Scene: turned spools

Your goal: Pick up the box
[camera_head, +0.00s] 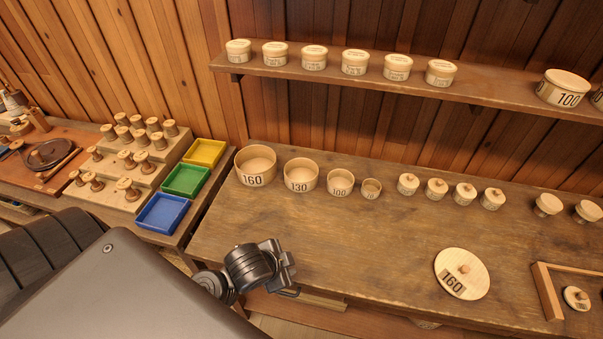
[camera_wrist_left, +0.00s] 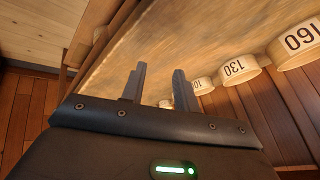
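Round open wooden boxes stand in a row on the workbench in the head view: the 160 box (camera_head: 255,166), the 130 box (camera_head: 301,175), the 100 box (camera_head: 340,183) and a small box (camera_head: 371,189). The wrist view shows the 160 box (camera_wrist_left: 298,45), the 130 box (camera_wrist_left: 235,69) and the 100 box (camera_wrist_left: 202,85). Which one the task means cannot be told. My left gripper (camera_wrist_left: 160,69) has its fingers apart with nothing between them. In the head view it hangs near the bench's front edge, apart from the boxes. My right gripper is not in view.
A large 160 lid (camera_head: 462,273) lies at the right on the workbench (camera_head: 370,250), near a wooden frame (camera_head: 547,291). Small knobbed lids (camera_head: 437,188) stand right of the boxes. Blue (camera_head: 162,213), green and yellow trays stand left. A shelf (camera_head: 400,83) runs above. The mid-bench is clear.

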